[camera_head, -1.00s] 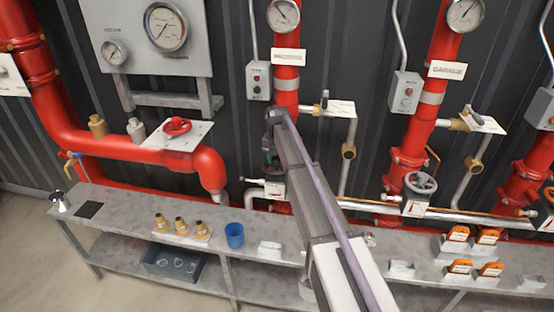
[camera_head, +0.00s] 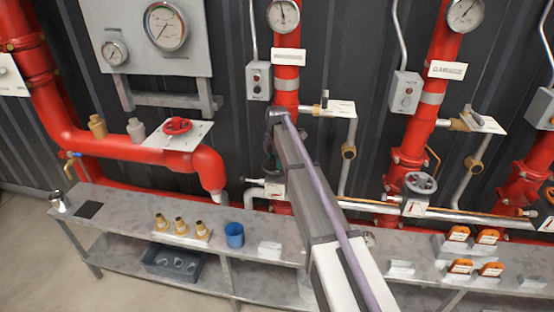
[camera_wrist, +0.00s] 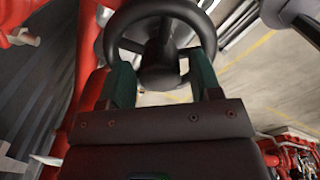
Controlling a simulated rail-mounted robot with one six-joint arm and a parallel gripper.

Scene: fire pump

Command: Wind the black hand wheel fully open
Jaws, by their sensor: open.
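The black hand wheel (camera_wrist: 160,12) fills the top middle of the wrist view, with its rim, a spoke and its dark hub showing. My gripper (camera_wrist: 161,62) is open, with one dark green finger on each side of the hub. The fingertips overlap the lower left and lower right of the rim in the picture; I cannot tell whether they touch it. In the head view my gripper (camera_head: 270,162) is low in front of the middle red riser, partly hidden by my arm. The wheel cannot be made out there.
A pressure gauge (camera_head: 283,15) tops the middle riser. A grey hand wheel (camera_head: 420,184) is on the riser to the right, a red hand wheel (camera_head: 177,126) on the left pipe. A bench (camera_head: 130,215) with brass fittings (camera_head: 180,224) and a blue cup (camera_head: 234,235) runs below.

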